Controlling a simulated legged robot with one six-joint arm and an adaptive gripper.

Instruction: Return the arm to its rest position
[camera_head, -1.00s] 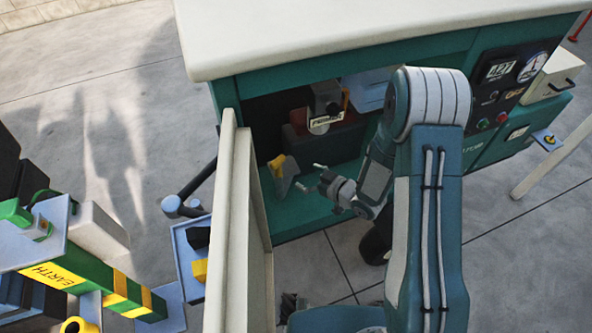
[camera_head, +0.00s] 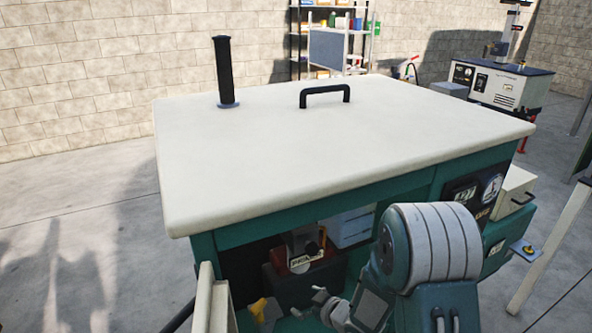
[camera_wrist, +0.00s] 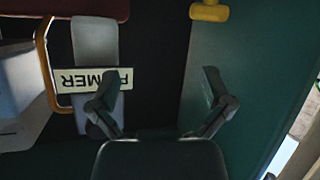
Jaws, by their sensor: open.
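My gripper (camera_head: 322,302) is low in the head view, in front of the open bay of a green cabinet with a white top (camera_head: 330,135). In the wrist view my gripper (camera_wrist: 160,95) has its two fingers spread wide apart with nothing between them. A plate lettered "PRIMER" (camera_wrist: 70,80) shows upside down behind the left finger; it also shows small inside the bay in the head view (camera_head: 303,259). My arm covers part of the bay's right side.
An open door panel (camera_head: 205,300) stands at the bay's left edge. A yellow part (camera_head: 259,309) is near the gripper. A control panel with gauges (camera_head: 470,195) and a drawer box (camera_head: 507,193) are on the right. A black exhaust pipe (camera_head: 224,72) rises from the top.

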